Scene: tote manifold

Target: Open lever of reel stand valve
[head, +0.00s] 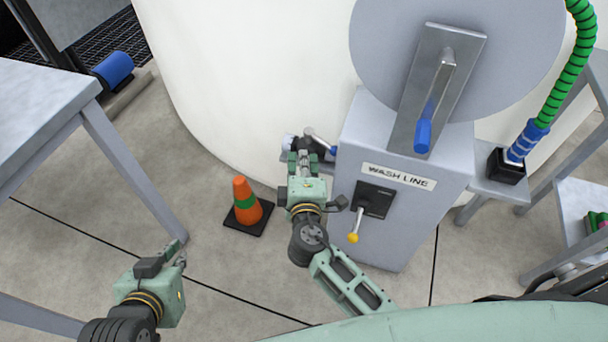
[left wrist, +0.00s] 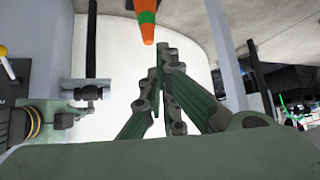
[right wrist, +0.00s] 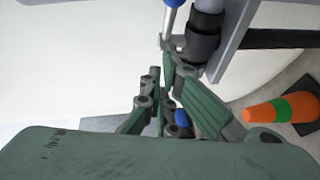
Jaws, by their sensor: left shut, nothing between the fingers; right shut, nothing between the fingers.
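The grey reel stand (head: 365,140) carries a "WASH LINE" label. At its left side is a valve with a dark body (right wrist: 204,40) and a thin silver lever (head: 318,137) with a blue tip. A second silver lever with a yellow knob (head: 353,238) hangs on a black plate (head: 374,200) on the stand's front. My right gripper (head: 303,158) is shut and empty, its fingertips (right wrist: 170,50) close beside the valve lever; I cannot tell whether they touch. It partly hides the valve. My left gripper (head: 176,254) is shut and empty, low at the left, away from the stand.
An orange cone (head: 245,202) with a green band stands on the floor left of my right gripper. A grey table (head: 50,95) is at the left. A large white tank (head: 240,70) rises behind. A crank with a blue handle (head: 423,135) fronts the reel disc.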

